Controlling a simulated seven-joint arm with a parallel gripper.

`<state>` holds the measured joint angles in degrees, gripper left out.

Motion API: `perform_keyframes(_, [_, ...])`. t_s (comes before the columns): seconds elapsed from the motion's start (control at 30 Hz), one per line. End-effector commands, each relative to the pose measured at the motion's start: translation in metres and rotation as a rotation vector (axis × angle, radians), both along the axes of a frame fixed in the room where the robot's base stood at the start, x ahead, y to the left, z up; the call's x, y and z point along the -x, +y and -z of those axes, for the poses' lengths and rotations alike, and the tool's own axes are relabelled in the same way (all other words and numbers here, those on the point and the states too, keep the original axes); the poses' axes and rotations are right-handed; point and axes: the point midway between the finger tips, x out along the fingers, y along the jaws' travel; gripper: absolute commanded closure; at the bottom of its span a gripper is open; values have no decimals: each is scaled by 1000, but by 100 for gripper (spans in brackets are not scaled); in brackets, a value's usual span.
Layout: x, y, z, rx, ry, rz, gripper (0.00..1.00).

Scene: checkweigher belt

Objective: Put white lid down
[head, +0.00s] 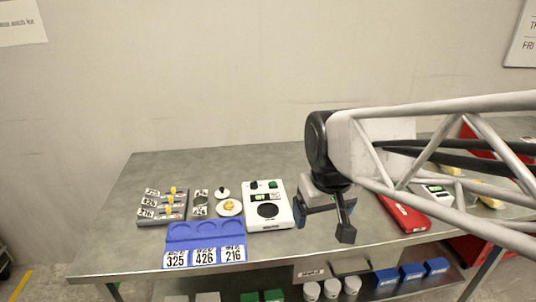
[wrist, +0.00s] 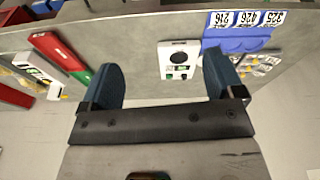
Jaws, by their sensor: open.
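My gripper (head: 322,220) is open, above the table to the right of the white scale. In the wrist view its two blue fingers stand wide apart (wrist: 162,78) with nothing between them. A small white disc with a dark knob (head: 222,194) sits on the table left of the scale, and looks like the white lid. Just below it is a white round dish with something yellow in it (head: 229,208). My gripper is well apart from both. I cannot make out the lid in the wrist view.
The white scale (head: 256,217) has a round black plate; it also shows in the wrist view (wrist: 165,58). A blue numbered tray (head: 206,243) lies at the front edge. Grey blocks with yellow knobs (head: 163,208) stand left. A red case (head: 405,215) lies right of my gripper.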

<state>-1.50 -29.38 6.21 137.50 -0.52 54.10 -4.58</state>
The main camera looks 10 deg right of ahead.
Motion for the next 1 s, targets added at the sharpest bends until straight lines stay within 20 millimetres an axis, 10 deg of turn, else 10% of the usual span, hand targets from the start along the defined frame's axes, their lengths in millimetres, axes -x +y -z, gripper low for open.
perform_keyframes(0.33, [68, -11, 19, -18, -29, 116, 13])
perform_keyframes(1.0, [75, -12, 23, -20, -31, 129, 13])
